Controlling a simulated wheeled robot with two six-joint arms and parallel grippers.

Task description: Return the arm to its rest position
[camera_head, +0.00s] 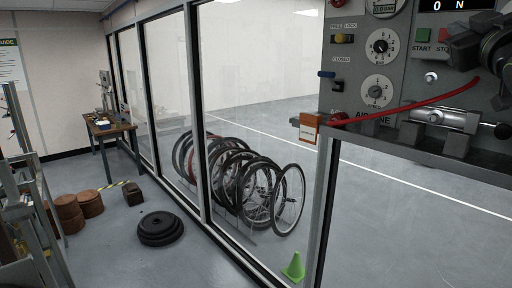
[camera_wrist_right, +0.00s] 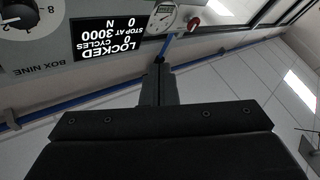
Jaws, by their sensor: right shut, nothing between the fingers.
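My right gripper (camera_head: 496,46) is a dark shape at the upper right edge of the head view, in front of the grey control panel (camera_head: 352,65). In the right wrist view its two dark fingers (camera_wrist_right: 159,68) are together, with nothing between them. That view is turned upside down and shows a display (camera_wrist_right: 106,37) reading "LOCKED", "0 CYCLES" and "STOP AT 3000". My left gripper is in neither view.
The panel carries dials (camera_head: 378,88), a green start button (camera_head: 422,35) and a red hose (camera_head: 425,102). A glass partition (camera_head: 170,75) crosses the room, with bicycle wheels (camera_head: 288,200) behind it. A green cone (camera_head: 294,267) stands low in the middle.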

